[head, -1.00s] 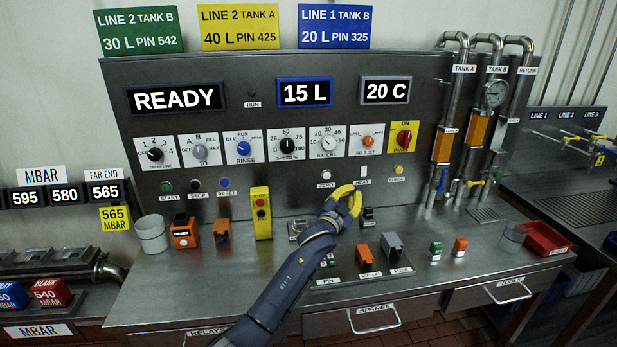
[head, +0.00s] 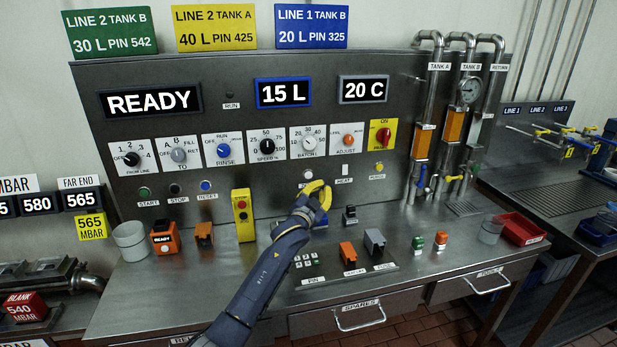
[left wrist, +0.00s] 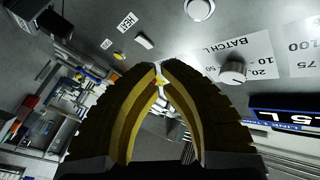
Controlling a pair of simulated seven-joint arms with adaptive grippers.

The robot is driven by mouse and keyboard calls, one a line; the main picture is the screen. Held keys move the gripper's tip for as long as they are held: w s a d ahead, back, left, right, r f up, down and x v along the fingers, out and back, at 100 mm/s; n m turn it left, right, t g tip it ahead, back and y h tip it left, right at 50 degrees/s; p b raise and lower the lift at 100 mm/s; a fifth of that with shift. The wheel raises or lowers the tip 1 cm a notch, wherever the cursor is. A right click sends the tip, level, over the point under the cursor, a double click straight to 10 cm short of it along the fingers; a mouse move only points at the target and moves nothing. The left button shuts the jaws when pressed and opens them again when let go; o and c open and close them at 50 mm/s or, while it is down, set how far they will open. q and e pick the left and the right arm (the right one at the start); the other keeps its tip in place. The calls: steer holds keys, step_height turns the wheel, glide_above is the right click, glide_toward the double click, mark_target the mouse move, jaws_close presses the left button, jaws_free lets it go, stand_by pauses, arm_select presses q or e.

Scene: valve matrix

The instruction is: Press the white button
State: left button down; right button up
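The white button (head: 307,174) is a round knob on the steel panel, above a small label, under the BATCH L dial. In the left wrist view it seems to be the round white button (left wrist: 199,9) at the top edge. My left gripper (head: 318,190), with yellow finger pads, is just below and right of the button in the head view, partly covering its label. In the left wrist view its fingertips (left wrist: 158,70) meet and hold nothing; the button lies beyond them, apart. My right gripper is not in view.
A white HEAT switch (head: 345,170) and a yellow button (head: 376,167) sit right of the white button. The BATCH L dial (head: 309,144) is above it. A black-topped block (head: 349,215) and orange and grey covers (head: 374,242) stand on the bench near my left arm.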

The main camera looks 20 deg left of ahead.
mark_target(319, 171)
arm_select(q)
steer(key=shift+w+a, duration=0.6)
steer(key=shift+w, duration=0.4)
steer(key=shift+w+a, duration=0.55)
steer(key=shift+w, duration=0.4)
steer(key=shift+w+a, duration=0.6)
steer(key=shift+w, duration=0.4)
steer(key=shift+w+a, duration=0.1)
steer(key=shift+w, duration=0.1)
steer(key=shift+w+a, duration=0.1)
steer(key=shift+w, duration=0.1)
steer(key=shift+w+a, duration=0.25)
steer(key=shift+w, duration=0.15)
stand_by(0.3)
steer(key=shift+s+d, duration=0.1)
steer(key=shift+s, duration=0.1)
stand_by(0.3)
steer(key=shift+s+d, duration=0.3)
steer(key=shift+s, duration=0.3)
steer(key=shift+s+d, duration=0.45)
steer(key=shift+s, duration=0.25)
steer(key=shift+s+d, duration=0.4)
steer(key=shift+s, duration=0.35)
steer(key=shift+s+d, duration=0.45)
steer(key=shift+s, duration=0.25)
